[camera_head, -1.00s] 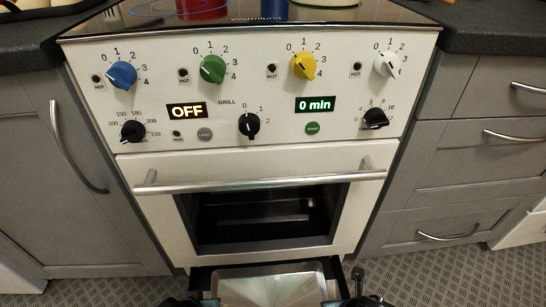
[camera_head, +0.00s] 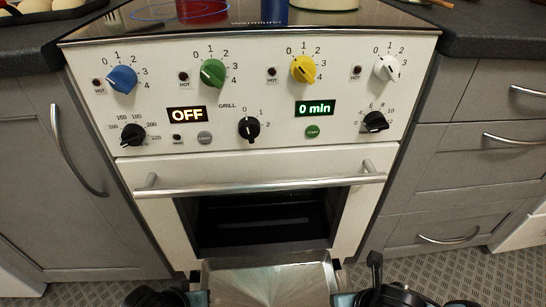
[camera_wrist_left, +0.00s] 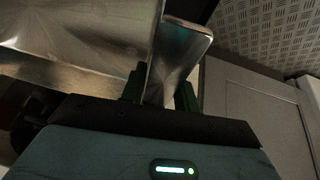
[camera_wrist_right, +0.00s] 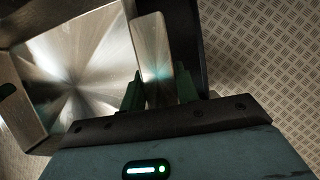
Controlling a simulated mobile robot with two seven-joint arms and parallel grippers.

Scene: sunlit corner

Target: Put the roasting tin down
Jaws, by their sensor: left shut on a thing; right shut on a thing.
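The roasting tin (camera_head: 270,284) is a shiny metal tray at the bottom of the head view, low in front of the oven. Its near part is cut off by the frame. My left gripper (camera_head: 203,299) is shut on the tin's left side; the left wrist view shows the metal rim between the fingers (camera_wrist_left: 160,92). My right gripper (camera_head: 345,299) is shut on its right side; the right wrist view shows the rim between the fingers (camera_wrist_right: 159,90). The tin looks empty where seen. What lies under it is hidden.
The white cooker (camera_head: 262,160) stands straight ahead, with a bar handle (camera_head: 260,185) across its door above the dark oven window (camera_head: 262,222). Grey cabinets (camera_head: 55,190) flank it. Patterned floor (camera_head: 440,275) is bare at the right.

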